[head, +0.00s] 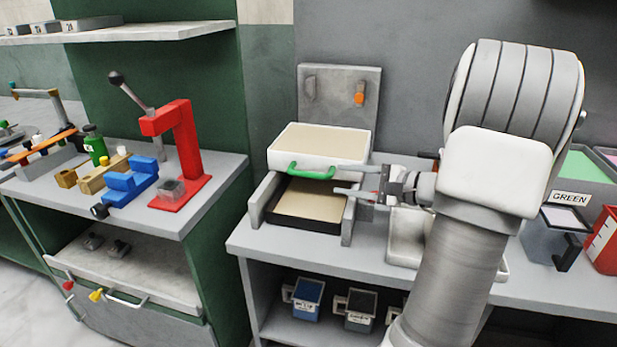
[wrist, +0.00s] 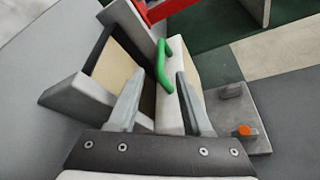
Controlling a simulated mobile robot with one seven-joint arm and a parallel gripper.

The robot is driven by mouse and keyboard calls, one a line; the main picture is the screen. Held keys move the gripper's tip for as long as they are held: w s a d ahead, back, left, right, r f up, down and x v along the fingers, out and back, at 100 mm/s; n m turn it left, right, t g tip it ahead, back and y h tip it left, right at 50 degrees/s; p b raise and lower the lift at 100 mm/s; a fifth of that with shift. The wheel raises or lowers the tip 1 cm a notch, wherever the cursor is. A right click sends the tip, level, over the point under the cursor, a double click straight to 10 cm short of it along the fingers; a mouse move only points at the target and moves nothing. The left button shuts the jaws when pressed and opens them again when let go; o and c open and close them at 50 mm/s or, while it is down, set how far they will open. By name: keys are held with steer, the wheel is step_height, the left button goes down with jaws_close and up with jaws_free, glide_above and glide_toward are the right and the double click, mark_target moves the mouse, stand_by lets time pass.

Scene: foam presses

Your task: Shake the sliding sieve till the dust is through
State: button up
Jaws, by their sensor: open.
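The sliding sieve (head: 320,146) is a white box with a tan top surface and a green handle (head: 312,171) on its front. It sits on grey side rails (head: 262,200) above a black-edged tray (head: 303,222) with a tan surface. My gripper (head: 350,181) is open at the right of the handle, close to the sieve's front right corner. In the wrist view, the green handle (wrist: 166,66) lies beyond and between the two open fingers (wrist: 156,96). I cannot tell whether a finger touches the sieve. No dust is clearly distinguishable from the tan surfaces.
A grey back panel (head: 340,97) with an orange knob (head: 360,98) stands behind the sieve. A red press (head: 183,150) and blue fixture (head: 131,180) are on the left bench. A white tray (head: 404,238) lies right of the rails. Bins (head: 607,240) stand farther right.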

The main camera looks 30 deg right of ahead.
mark_target(316, 176)
steer(key=b+x, duration=0.1)
steer(key=x, duration=0.9)
steer(key=shift+w+f, duration=0.1)
steer(key=shift+w, duration=0.2)
jaws_close()
stand_by(0.9)
